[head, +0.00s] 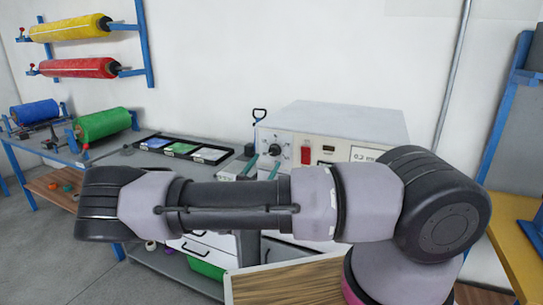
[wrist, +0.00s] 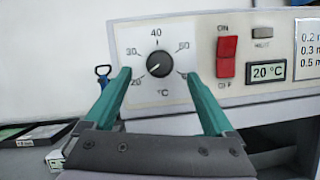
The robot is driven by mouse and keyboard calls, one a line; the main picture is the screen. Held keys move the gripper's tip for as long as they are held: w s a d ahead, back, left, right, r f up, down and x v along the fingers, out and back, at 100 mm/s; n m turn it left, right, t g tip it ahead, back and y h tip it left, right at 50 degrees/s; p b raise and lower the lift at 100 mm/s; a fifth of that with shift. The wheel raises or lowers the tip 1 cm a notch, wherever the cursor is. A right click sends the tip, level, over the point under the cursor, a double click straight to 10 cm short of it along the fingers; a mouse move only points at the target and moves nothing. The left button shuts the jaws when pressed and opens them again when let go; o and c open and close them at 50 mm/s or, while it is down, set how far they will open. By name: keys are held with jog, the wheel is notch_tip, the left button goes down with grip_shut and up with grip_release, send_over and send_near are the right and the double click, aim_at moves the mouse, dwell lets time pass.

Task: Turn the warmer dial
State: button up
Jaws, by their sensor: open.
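The warmer dial (wrist: 159,64) is a round black knob with a white pointer line, in the middle of a white scale plate marked 20 to 60 °C. In the wrist view the pointer points to the lower left, near the 20. My gripper (wrist: 158,78) has its two green fingers spread apart, one on each side of the dial, and appears empty. I cannot tell how far the fingertips are from the panel.
A red ON/OFF switch (wrist: 227,59) and a display reading 20 °C (wrist: 268,71) sit right of the dial. A black tray of coloured samples (head: 184,149) lies on the bench to the left. Rolls of film (head: 103,124) stand farther left.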

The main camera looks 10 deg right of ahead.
aim_at(273, 153)
jog(key=x, duration=0.5)
jog(key=c, duration=1.4)
